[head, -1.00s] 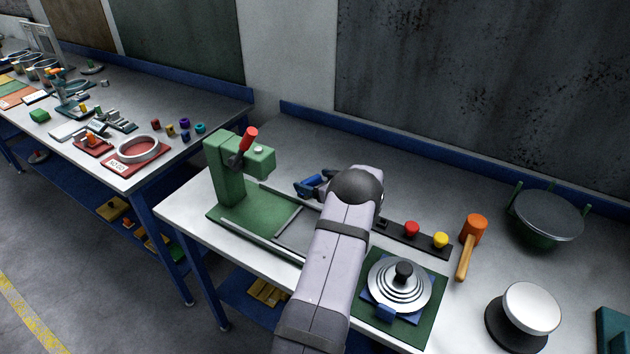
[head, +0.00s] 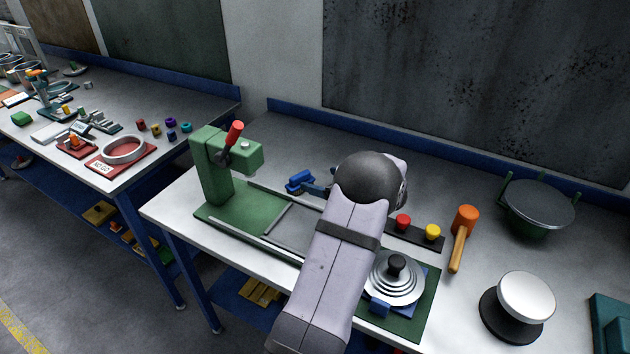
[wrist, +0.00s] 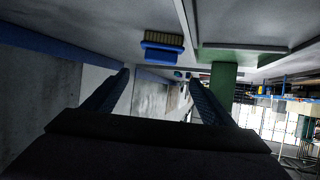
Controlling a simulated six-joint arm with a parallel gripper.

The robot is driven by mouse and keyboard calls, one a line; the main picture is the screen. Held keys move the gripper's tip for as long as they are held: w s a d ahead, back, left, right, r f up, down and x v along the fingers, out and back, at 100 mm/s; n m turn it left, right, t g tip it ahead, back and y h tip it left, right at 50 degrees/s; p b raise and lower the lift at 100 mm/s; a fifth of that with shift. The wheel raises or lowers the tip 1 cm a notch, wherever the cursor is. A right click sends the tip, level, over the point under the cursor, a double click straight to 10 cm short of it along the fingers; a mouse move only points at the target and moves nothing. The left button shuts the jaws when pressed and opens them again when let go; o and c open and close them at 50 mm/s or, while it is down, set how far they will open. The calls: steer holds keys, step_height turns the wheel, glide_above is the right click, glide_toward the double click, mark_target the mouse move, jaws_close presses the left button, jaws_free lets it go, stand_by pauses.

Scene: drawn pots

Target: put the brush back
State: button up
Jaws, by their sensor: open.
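The brush (wrist: 162,46) has a blue back and tan bristles. In the wrist view it is at the upper middle, bristles toward the bench surface, beyond my fingertips. In the head view a small blue shape (head: 299,181), which looks like the brush, is on the bench right of the green press (head: 214,170). My gripper (wrist: 160,76) is open, its two dark fingers apart with nothing between them. In the head view my arm hides most of the gripper; a dark part shows just right of the blue shape. I cannot tell which spot belongs to the brush.
Right of my arm are a black strip with red and yellow knobs (head: 417,229), a stepped metal disc (head: 394,279) on a green mat, an orange mallet (head: 464,228), a dark-topped green bowl (head: 538,208) and a white-topped round stand (head: 525,297). A blue ledge runs along the back.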

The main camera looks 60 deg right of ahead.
steer(key=shift+v, duration=0.9)
